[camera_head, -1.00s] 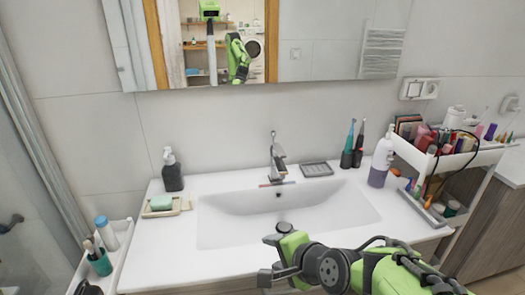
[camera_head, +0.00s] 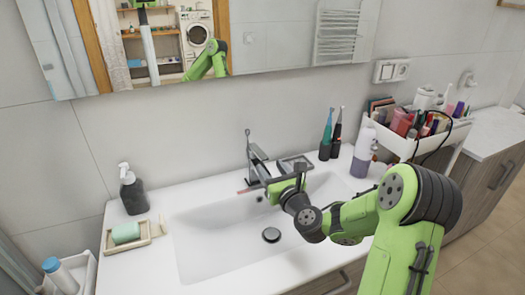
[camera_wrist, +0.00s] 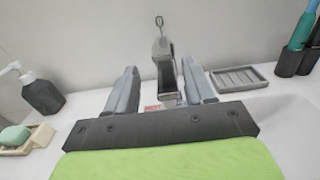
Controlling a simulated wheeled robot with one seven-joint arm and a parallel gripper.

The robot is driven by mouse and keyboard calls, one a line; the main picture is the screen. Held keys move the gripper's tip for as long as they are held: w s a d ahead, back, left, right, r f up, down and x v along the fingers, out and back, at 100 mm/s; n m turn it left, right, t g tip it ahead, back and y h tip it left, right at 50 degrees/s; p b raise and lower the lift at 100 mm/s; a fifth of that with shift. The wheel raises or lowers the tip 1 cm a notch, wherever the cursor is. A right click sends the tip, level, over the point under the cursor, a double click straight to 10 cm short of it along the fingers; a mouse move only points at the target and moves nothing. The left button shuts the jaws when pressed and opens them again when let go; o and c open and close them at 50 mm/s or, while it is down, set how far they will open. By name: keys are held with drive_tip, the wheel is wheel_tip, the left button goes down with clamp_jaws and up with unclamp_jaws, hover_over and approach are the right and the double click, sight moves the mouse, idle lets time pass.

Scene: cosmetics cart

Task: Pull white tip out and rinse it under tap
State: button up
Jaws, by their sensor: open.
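The grey metal tap (camera_head: 257,158) stands behind the white sink, its thin lever upright. My gripper (camera_head: 278,178) is open over the back of the sink, close to the tap. In the wrist view the tap (camera_wrist: 163,65) appears between my two spread fingers; I cannot tell whether they touch it. A teal electric toothbrush (camera_head: 326,138) and a dark one (camera_head: 338,136) stand upright in dark holders at the back right, well apart from my gripper. The teal one also shows in the wrist view (camera_wrist: 302,32). I cannot make out a white tip.
The sink basin (camera_head: 215,240) is empty. A small red and white item (camera_wrist: 153,106) lies by the tap base. A grey soap dish (camera_wrist: 239,78) is right of the tap. A dark pump bottle (camera_head: 132,190) and green soap (camera_head: 126,233) are left; a white-and-purple bottle (camera_head: 363,155) is right.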

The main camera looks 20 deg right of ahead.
sight(266, 160)
drive_tip(key=w+p, duration=0.1)
drive_tip(key=w, duration=0.6)
drive_tip(key=shift+d, duration=0.15)
drive_tip(key=shift+s, duration=0.15)
clamp_jaws()
